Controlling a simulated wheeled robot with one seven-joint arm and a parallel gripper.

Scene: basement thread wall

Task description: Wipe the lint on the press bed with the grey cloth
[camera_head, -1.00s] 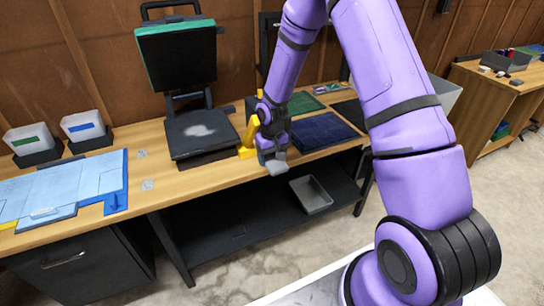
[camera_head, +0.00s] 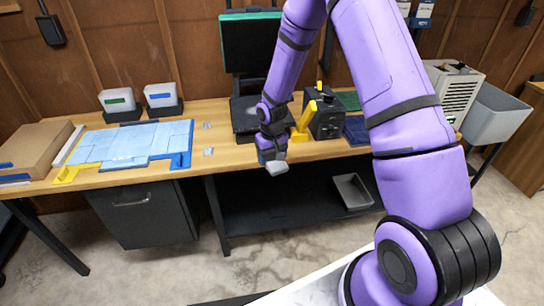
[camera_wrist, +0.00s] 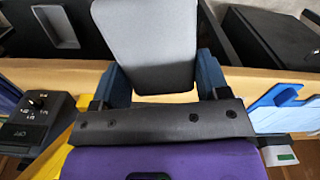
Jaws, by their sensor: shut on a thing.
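My gripper (camera_head: 272,158) is shut on the grey cloth (camera_head: 277,168), a flat grey pad held in front of the bench's front edge. In the wrist view the cloth (camera_wrist: 150,45) sits between my blue fingertips. The press has a dark bed (camera_head: 242,118) on the bench, just behind and left of my gripper, with its raised green-edged lid (camera_head: 248,43) above. My arm covers the bed's right part. The pale lint is hard to make out there. The cloth is apart from the bed.
Left on the bench are a light blue panel layout (camera_head: 130,145), two white bins (camera_head: 117,100) and a cardboard box (camera_head: 35,148). A yellow-handled black device (camera_head: 325,118) stands right of the press. A grey tray (camera_head: 352,190) lies on the shelf below. A grey tub (camera_head: 497,112) is at right.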

